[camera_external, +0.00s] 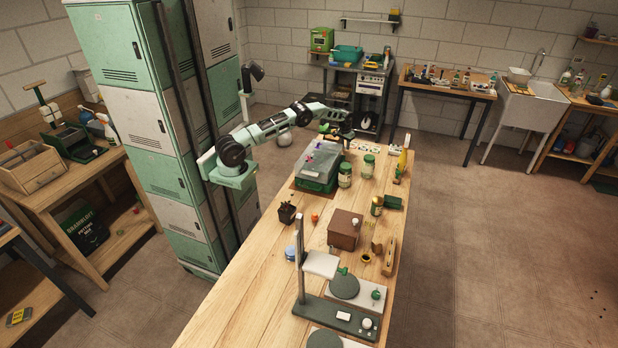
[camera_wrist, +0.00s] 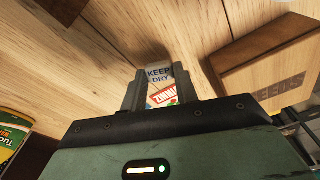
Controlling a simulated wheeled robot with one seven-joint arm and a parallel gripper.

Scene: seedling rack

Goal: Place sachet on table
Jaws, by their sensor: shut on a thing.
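In the wrist view my gripper (camera_wrist: 159,76) is shut on a small paper sachet (camera_wrist: 160,96). In the external view my gripper (camera_external: 343,130) is over the far end of the long wooden table (camera_external: 240,295). The sachet is too small to make out there.
The table's near left part is clear. A wooden box (camera_wrist: 262,65) shows right in the wrist view.

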